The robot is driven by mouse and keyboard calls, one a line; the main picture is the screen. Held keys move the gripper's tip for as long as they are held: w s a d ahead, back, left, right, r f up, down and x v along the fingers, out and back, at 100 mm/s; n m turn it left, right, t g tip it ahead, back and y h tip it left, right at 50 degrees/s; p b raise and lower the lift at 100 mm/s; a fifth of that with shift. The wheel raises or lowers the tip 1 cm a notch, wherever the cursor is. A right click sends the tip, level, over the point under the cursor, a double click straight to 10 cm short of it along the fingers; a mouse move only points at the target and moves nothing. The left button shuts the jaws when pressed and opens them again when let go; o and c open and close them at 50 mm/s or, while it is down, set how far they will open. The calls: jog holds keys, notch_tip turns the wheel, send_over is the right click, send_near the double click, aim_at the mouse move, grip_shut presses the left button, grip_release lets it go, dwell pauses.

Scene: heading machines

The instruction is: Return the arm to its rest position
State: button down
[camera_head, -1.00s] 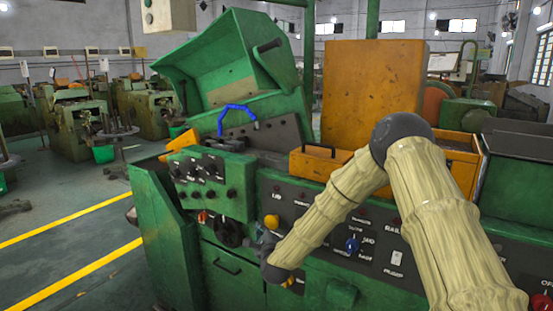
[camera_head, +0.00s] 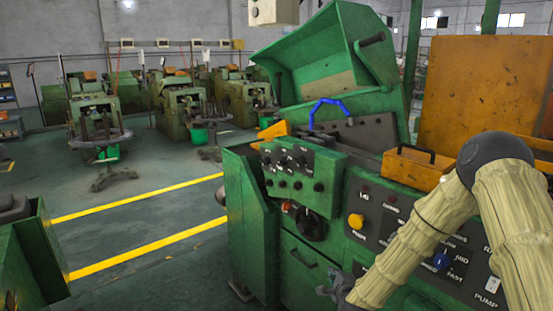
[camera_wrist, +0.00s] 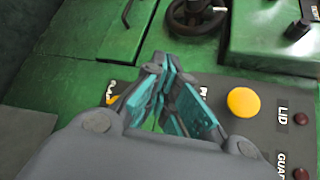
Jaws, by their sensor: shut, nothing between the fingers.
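My arm, in a beige ribbed cover with a dark elbow joint, reaches down from the right in the head view, bent at the elbow. My gripper (camera_head: 335,286) is low in front of the green machine's panel, below the yellow button (camera_head: 355,221). In the wrist view my gripper (camera_wrist: 168,75) has its teal-padded fingers together at the tips, with nothing between them. The yellow button (camera_wrist: 243,102) is just right of the fingers there. I cannot tell whether the gripper touches the machine.
The green machine (camera_head: 250,225) fills the middle and right, with a black handwheel (camera_head: 311,224), a blue hose (camera_head: 328,106) and an orange box (camera_head: 413,168). Open floor with yellow lines (camera_head: 150,243) lies left. A green cabinet (camera_head: 38,250) stands at the left edge.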

jog(key=s+a+f+n+g+y, duration=0.1)
jog(key=s+f+n+g, duration=0.3)
jog(key=s+f, duration=0.65)
jog(key=s+a+f+n+g, duration=0.25)
jog(key=s+f+n, duration=0.45)
jog(key=s, duration=0.7)
jog(key=s+d+f+n+g, duration=0.1)
jog(key=s+n+g, duration=0.1)
jog(key=s, duration=0.7)
jog(key=s+d+f+n+g, duration=0.2)
jog(key=s+n+g, duration=0.1)
jog(key=s, duration=0.7)
jog(key=s+d+f+n+g+h, duration=0.1)
jog(key=s+n, duration=0.4)
jog(key=s, duration=0.5)
jog(key=shift+d+f+g, duration=0.25)
jog(key=shift+d+g, duration=0.1)
jog(key=shift+g, duration=0.4)
jog(key=shift+w, duration=0.1)
